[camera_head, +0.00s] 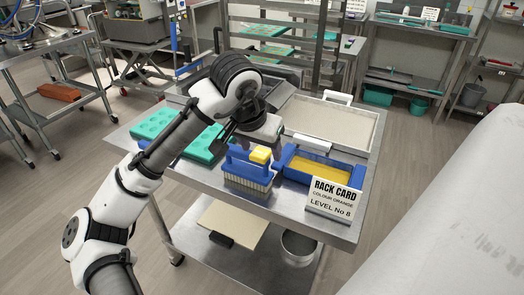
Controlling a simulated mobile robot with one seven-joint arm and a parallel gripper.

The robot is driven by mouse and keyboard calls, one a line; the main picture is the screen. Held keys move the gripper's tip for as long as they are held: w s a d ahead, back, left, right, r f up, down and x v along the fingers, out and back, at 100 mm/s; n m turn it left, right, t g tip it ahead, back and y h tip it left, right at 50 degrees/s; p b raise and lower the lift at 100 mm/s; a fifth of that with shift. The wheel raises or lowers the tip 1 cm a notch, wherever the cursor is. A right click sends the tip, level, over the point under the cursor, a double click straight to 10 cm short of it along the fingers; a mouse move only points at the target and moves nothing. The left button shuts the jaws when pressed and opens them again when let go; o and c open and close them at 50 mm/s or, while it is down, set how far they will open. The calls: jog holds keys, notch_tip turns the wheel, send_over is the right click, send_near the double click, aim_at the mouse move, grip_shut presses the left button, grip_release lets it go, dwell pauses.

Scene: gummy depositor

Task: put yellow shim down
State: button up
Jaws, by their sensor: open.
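The yellow shim (260,155) is a small yellow block. It appears to rest on top of a blue comb-like depositor (247,176), which stands on the steel cart (282,208). My gripper (264,138) is just above and behind the shim in the picture. Its jaws are open, but the fingertips are hard to make out, and I cannot tell whether they touch the shim.
A blue tray (353,178) with yellow contents stands right of the depositor, behind a rack card sign (333,199). Green moulds (205,146) lie to the left. A wide tray of pale powder (330,122) is behind. Little bare cart top shows in front.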

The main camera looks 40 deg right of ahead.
jog(key=c, duration=1.2)
jog(key=shift+o, duration=0.2)
